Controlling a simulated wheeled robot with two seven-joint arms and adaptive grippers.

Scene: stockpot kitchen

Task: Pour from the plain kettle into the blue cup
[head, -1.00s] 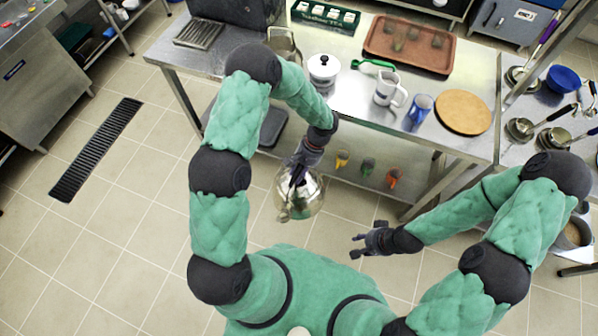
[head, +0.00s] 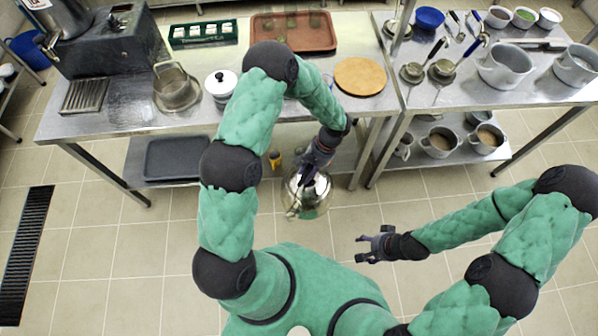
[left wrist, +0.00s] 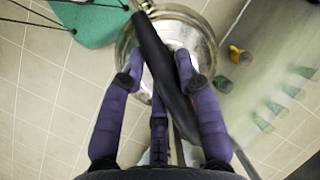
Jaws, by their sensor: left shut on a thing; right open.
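The shiny metal plain kettle (head: 309,196) hangs from my left gripper (head: 310,172), above the floor in front of the counter. In the left wrist view, my left gripper's purple fingers (left wrist: 160,82) close around the dark kettle handle (left wrist: 162,55); the kettle's round metal body (left wrist: 203,38) is beyond them. The kettle looks roughly upright. My right gripper (head: 368,246) is open and empty, over the floor to the right of the kettle.
The counter carries a white lidded pot (head: 221,86), a brown tray (head: 292,33) and a round wooden board (head: 360,76). A lower shelf holds a dark tray (head: 176,159) and a yellow cup (head: 275,159). Another table (head: 452,97) with pots stands right. Floor in front is clear.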

